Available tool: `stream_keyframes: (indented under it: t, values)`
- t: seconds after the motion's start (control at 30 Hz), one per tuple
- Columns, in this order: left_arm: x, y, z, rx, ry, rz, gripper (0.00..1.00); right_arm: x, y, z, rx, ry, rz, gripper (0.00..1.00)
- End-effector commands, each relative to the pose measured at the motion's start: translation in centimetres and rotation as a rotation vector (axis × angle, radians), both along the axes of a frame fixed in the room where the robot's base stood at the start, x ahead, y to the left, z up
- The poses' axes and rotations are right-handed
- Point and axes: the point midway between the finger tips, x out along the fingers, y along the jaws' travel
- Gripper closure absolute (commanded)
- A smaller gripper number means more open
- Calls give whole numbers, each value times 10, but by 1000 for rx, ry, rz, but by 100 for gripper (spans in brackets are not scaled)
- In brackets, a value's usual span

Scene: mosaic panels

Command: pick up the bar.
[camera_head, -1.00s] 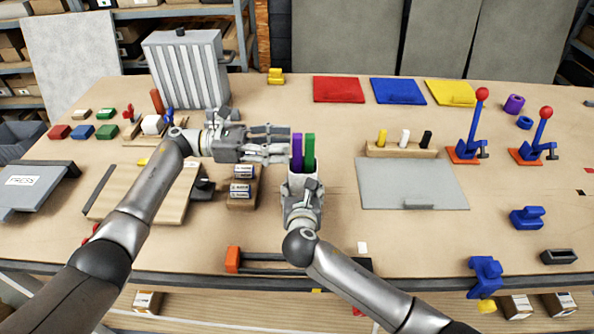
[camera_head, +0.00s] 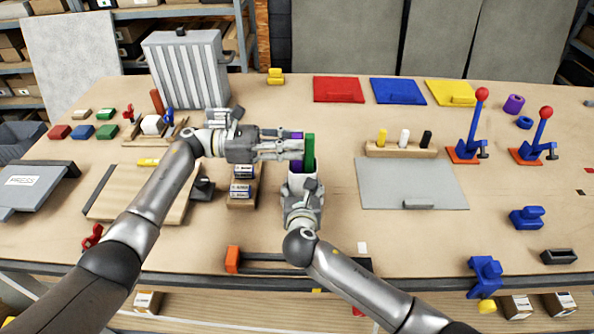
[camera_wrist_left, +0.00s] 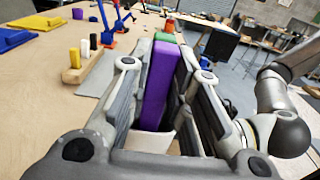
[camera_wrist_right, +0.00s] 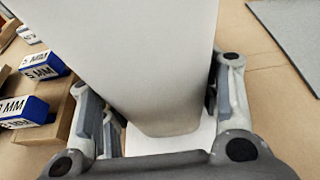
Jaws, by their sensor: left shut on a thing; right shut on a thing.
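An orange-ended rail (camera_head: 233,260) lies near the table's front edge.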

Motion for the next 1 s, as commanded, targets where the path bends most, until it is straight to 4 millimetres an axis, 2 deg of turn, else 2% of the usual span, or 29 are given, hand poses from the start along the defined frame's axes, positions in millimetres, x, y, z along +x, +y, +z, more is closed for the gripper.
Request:
stream_keyframes:
  t: [0.27, 0.37, 0.47, 0.57, 1.0]
  values:
    - [1, 0, 3, -1, -3, 1, 100, 0, 0, -1, -1, 2, -1, 69]
    - [1, 1, 12, -1, -4, 1, 100, 0, 0, -1, -1, 1, -1, 69]
    - [1, 1, 29, 0, -8, 1, 100, 0, 0, -1, -1, 1, -1, 69]
    - [0, 1, 55, -1, -10, 0, 100, 0, 0, -1, -1, 1, -1, 69]
    - [0, 0, 202, -1, -7, 0, 100, 0, 0, -1, -1, 1, -1, 69]
